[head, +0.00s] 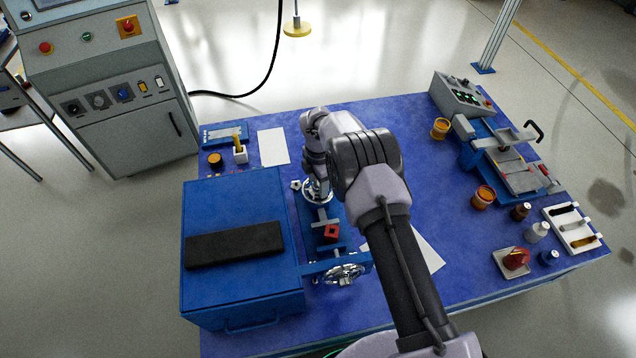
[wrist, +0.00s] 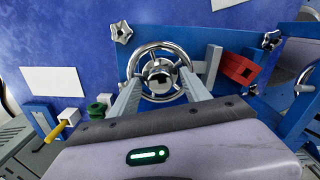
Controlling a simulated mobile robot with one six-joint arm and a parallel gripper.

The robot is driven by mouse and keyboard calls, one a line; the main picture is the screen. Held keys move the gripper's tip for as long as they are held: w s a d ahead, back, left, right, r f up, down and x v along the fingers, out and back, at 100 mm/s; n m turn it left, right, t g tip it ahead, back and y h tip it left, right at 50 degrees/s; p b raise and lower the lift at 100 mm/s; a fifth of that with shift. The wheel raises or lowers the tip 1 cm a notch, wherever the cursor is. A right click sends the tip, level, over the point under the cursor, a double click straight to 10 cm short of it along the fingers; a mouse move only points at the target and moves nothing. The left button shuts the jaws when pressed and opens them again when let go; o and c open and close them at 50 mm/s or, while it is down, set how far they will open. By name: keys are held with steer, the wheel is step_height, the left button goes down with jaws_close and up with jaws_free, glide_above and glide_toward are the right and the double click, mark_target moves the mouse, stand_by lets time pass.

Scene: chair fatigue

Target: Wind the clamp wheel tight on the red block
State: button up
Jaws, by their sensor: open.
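The chrome clamp wheel (wrist: 160,72) faces the camera in the wrist view, with a round hub in its middle. My gripper (wrist: 162,82) is open, with one finger on each side of the hub, over the lower part of the rim. I cannot tell whether the fingers touch it. The red block (wrist: 238,68) sits on the blue clamp base to the right, beside a grey jaw plate (wrist: 211,62); any gap between them is unclear. In the head view the red block (head: 331,233) shows nearer the camera than my gripper (head: 316,182), which partly hides the wheel (head: 311,191).
A second chrome wheel (head: 340,273) sits at the near end of the clamp. A blue case with a black pad (head: 235,245) stands close on the left. A white sheet (head: 273,147) lies behind. Bottles, cups and a small machine (head: 508,165) occupy the table's right side.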

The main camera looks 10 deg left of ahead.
jaws_close()
steer(key=shift+m, duration=0.3)
